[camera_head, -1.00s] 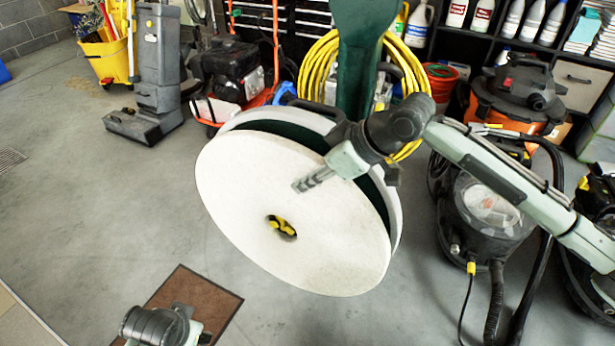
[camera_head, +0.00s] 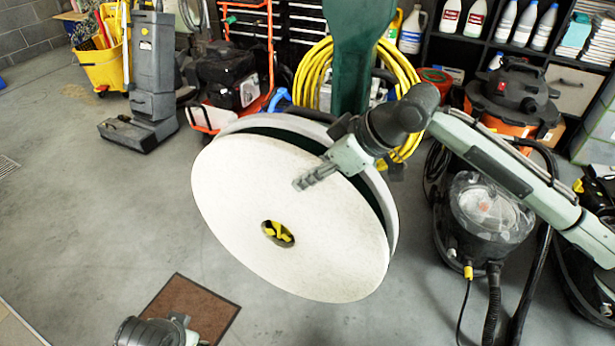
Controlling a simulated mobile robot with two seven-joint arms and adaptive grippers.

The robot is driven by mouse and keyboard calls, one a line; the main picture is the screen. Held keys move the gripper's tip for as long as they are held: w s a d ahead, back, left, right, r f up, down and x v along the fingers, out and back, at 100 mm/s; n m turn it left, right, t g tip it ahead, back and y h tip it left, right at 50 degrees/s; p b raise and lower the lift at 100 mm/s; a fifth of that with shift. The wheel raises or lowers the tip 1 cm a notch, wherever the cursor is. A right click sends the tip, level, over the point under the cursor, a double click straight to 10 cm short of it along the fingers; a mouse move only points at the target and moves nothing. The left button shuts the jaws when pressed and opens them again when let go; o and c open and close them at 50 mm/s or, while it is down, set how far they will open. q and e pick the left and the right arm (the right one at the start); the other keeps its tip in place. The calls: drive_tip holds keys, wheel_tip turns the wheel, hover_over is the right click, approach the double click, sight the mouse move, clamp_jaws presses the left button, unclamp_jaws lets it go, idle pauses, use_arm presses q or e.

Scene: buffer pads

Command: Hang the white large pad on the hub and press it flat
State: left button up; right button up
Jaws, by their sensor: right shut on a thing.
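The white large pad (camera_head: 285,185) is a thick off-white disc with a round centre hole, tilted and facing me. Behind it is the buffer's round head (camera_head: 262,121), pale-rimmed with a dark green face, under a green column (camera_head: 356,50). The yellow hub (camera_head: 278,232) shows through the pad's hole. A dark green gap shows between pad and head at the top and right, so the pad is not flat there. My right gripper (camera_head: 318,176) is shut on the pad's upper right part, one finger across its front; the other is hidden. My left gripper (camera_head: 182,330) is partly in view at the bottom; its fingers are unclear.
A brown mat (camera_head: 195,305) lies on the grey floor at lower left. A black vacuum (camera_head: 485,215) with a hose stands at the right. A yellow bucket (camera_head: 97,62), grey floor machine (camera_head: 150,80) and bottle shelves (camera_head: 480,18) are behind. The left floor is mostly clear.

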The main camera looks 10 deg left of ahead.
sight(319, 160)
drive_tip(key=shift+w+d+r, duration=0.2)
drive_tip(key=shift+d+r, duration=0.1)
drive_tip(key=shift+r, duration=0.45)
drive_tip(key=shift+w+d+r, duration=0.15)
drive_tip(key=shift+d+r, duration=0.1)
drive_tip(key=shift+r, duration=0.5)
drive_tip(key=o, duration=1)
drive_tip(key=shift+s, duration=0.15)
drive_tip(key=shift+c, duration=0.2)
drive_tip(key=shift+f, duration=0.15)
drive_tip(key=shift+f, duration=0.1)
